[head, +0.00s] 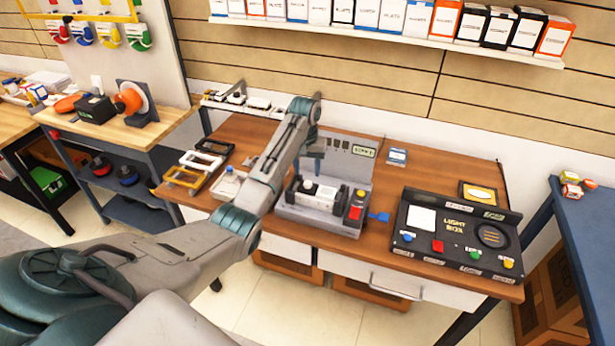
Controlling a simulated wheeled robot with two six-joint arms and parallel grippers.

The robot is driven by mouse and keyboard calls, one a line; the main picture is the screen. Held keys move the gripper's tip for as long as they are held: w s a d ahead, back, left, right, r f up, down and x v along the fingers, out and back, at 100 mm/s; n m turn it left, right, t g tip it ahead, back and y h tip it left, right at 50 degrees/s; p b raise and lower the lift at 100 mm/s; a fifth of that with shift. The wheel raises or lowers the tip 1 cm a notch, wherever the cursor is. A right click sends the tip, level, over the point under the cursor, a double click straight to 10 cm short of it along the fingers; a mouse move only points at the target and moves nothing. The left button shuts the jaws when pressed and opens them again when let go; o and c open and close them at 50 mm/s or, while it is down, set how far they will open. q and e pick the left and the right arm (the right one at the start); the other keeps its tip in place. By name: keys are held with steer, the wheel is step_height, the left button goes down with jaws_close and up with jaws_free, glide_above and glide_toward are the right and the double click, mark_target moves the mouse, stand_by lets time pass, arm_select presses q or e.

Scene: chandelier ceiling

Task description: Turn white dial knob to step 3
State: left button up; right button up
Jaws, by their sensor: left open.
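My left arm reaches in from the lower left, across the brown workbench (400,165). My left gripper (316,165) points down over the grey machine (320,217) in the middle of the bench. It is small here, but its jaws are open with nothing seen between them. The machine carries a white part (322,192) and red and yellow buttons at its right. I cannot pick out a white dial knob or its step marks for sure. A small white device (226,186) stands left of the machine, partly behind my arm. My right gripper is out of view.
A black light box (455,232) with blue, red, green and yellow controls stands at the bench's right. Yellow and black frames (184,177) lie at its left. A shelf of boxes (400,38) hangs above. A blue table (590,230) is at the far right.

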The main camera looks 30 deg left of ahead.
mark_target(308, 182)
arm_select(q)
steer(key=shift+f+p, duration=0.45)
steer(key=shift+f, duration=1.95)
